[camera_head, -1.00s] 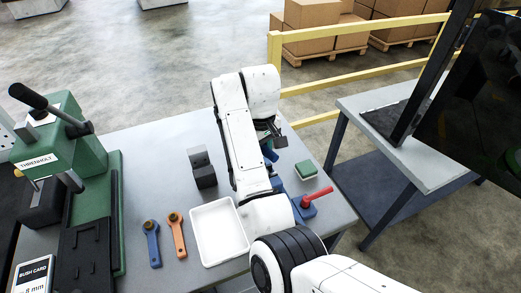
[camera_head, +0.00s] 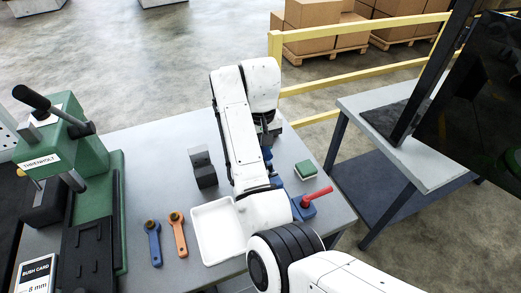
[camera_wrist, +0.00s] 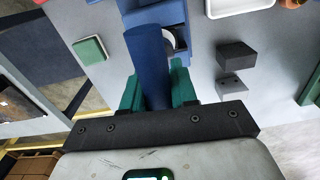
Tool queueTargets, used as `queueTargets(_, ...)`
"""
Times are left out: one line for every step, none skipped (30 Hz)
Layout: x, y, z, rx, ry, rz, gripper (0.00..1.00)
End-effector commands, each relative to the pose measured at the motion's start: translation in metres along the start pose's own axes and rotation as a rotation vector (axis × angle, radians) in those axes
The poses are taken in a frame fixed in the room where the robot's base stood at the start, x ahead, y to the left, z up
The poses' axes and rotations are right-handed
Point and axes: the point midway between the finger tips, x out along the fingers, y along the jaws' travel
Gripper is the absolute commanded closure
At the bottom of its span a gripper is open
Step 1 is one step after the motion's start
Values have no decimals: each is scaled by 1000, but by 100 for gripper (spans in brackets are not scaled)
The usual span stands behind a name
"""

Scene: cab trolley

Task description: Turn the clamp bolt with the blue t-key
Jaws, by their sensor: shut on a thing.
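My gripper (camera_wrist: 157,85) shows green fingers in the wrist view, shut on the blue t-key (camera_wrist: 150,60), seen as a thick blue bar between them. In the head view my gripper (camera_head: 268,138) is near the table's far right part, mostly behind my arm, with a bit of blue (camera_head: 267,154) below it. The blue clamp fixture (camera_head: 304,208) with a red handle (camera_head: 318,193) stands near the table's right edge. Blue fixture body (camera_wrist: 157,12) and a pale curved part lie beyond the bar in the wrist view. The bolt and the key's tip cannot be made out.
A white tray (camera_head: 199,212), a dark block (camera_head: 204,178) and a green-topped pad (camera_head: 306,169) are on the table. A blue lever (camera_head: 152,243) and an orange lever (camera_head: 178,237) lie left of the tray. A green press (camera_head: 85,160) stands at the left.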

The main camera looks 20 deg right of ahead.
Motion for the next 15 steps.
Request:
queueTargets(-4,0,0,0,2,0,100)
queueTargets(-5,0,0,0,2,0,100)
queueTargets(-8,-1,-1,-1,3,-1,100)
queueTargets(-10,-1,-1,-1,4,0,100)
queueTargets(-12,-1,-1,-1,5,0,100)
queueTargets(-14,-1,-2,0,6,0,100)
queueTargets(-16,-1,-2,0,6,0,100)
queueTargets(-18,0,-2,-1,6,0,100)
queueTargets(-20,0,-2,0,6,0,100)
queueTargets(-22,-1,-2,0,6,0,100)
queueTargets(-23,-1,-2,0,6,-1,100)
queueTargets(-25,-1,-1,-1,5,0,100)
queueTargets(-26,-1,-1,-1,4,-1,100)
queueTargets(-28,-1,-1,-1,4,-1,100)
queueTargets(-30,-1,-1,-1,3,-1,100)
